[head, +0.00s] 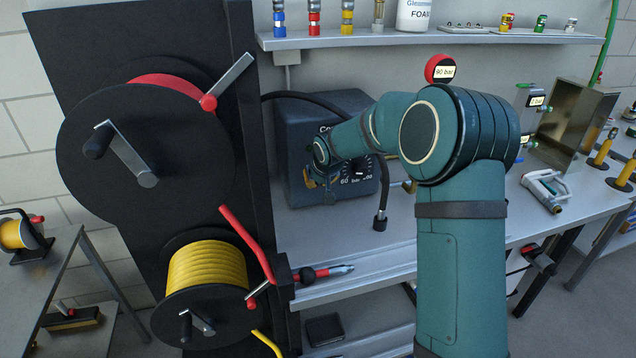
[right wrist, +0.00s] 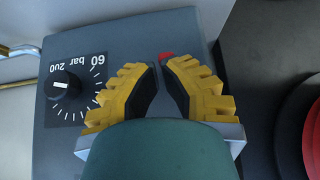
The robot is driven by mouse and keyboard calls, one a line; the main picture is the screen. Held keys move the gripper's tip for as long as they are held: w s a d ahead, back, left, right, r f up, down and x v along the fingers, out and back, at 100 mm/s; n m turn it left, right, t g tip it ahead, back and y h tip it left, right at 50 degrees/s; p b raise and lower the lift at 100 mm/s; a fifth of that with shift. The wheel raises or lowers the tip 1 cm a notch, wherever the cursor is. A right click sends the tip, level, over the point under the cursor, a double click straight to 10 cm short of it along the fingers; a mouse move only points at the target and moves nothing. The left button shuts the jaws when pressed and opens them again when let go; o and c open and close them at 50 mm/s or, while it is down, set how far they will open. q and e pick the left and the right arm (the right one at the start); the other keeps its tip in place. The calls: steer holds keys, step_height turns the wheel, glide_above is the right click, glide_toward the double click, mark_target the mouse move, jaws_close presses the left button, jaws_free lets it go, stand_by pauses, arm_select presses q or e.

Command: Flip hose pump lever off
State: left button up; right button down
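The pump (head: 300,125) is a dark grey box on the bench, with a dial marked in bar on its front. In the right wrist view its face (right wrist: 120,35) fills the middle, and the black knob (right wrist: 62,84) is at left. A small red piece (right wrist: 166,57), possibly the lever's end, shows at my right fingertips; the rest of it is hidden. My right gripper (right wrist: 159,66) has its yellow fingers a little apart, close to the pump face. In the head view the right gripper (head: 318,180) is small and dark before the pump. My left gripper is out of view.
A black panel with a red hose reel (head: 208,100) and a yellow hose reel (head: 205,270) stands left of the pump. A black hose end (head: 380,222) hangs at the pump's right. A shelf (head: 400,38) runs above. The bench front (head: 360,250) is mostly clear.

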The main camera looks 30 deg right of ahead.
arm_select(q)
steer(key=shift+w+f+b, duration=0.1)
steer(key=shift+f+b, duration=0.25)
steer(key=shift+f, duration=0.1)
arm_select(e)
steer(key=shift+s+f, duration=0.1)
steer(key=shift+f, duration=0.25)
steer(key=shift+r, duration=0.1)
arm_select(q)
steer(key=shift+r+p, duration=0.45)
steer(key=shift+p, duration=0.05)
arm_select(e)
steer(key=shift+r, duration=0.7)
steer(key=shift+s, duration=0.1)
